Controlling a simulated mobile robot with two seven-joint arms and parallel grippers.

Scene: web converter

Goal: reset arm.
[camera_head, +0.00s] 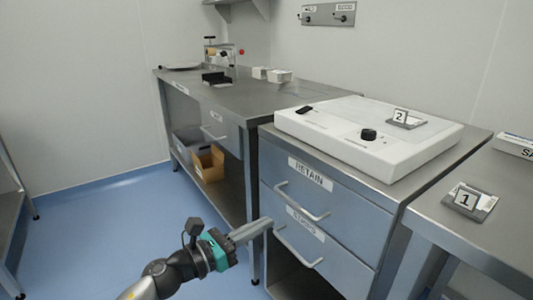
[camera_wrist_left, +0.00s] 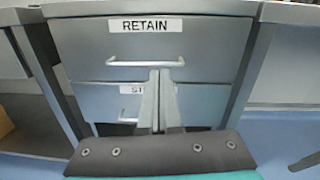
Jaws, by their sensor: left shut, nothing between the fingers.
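My left gripper (camera_head: 268,224) is shut and empty in the head view, in front of the drawer cabinet. In the left wrist view its closed fingers (camera_wrist_left: 158,75) point at the drawer fronts. The upper drawer (camera_head: 330,205) is labelled RETAIN and has a bar handle (camera_head: 300,202). The RETAIN drawer (camera_wrist_left: 210,45) also shows in the wrist view, and its handle (camera_wrist_left: 112,63) runs behind the fingertips. A second drawer (camera_head: 330,246) lies below, its label partly covered in the wrist view. Both drawers look closed. Whether the fingertips touch the front cannot be told. My right gripper is out of view.
A white device (camera_head: 420,150) with a black knob sits on the cabinet top. Cards 2 (camera_head: 402,120) and 1 (camera_head: 468,200) stand at the right. Blue floor (camera_head: 110,225) is clear at left.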

